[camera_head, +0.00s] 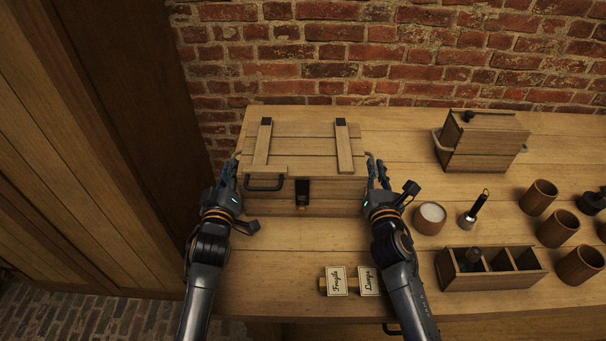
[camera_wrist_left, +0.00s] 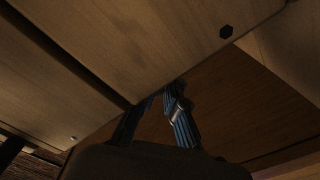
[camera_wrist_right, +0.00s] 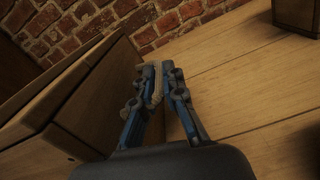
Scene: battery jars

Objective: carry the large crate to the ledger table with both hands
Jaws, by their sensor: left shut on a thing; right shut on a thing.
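The large crate (camera_head: 302,148) is a wooden box with a slatted lid, two dark-tipped battens and a dark front latch. It is on or just above the left end of the wooden table (camera_head: 280,290); I cannot tell if it touches. My left gripper (camera_head: 231,168) is at its left side, shut on the left handle, which is mostly hidden. My right gripper (camera_head: 374,165) is at its right side, shut on a pale rope handle (camera_wrist_right: 156,84). The crate's side also shows in the left wrist view (camera_wrist_left: 140,45).
To the right are a smaller wooden box (camera_head: 482,143), a white-filled bowl (camera_head: 430,217), a flashlight (camera_head: 474,210), a divided tray (camera_head: 492,284) and several wooden cups (camera_head: 538,197). A brick wall (camera_head: 400,50) stands behind.

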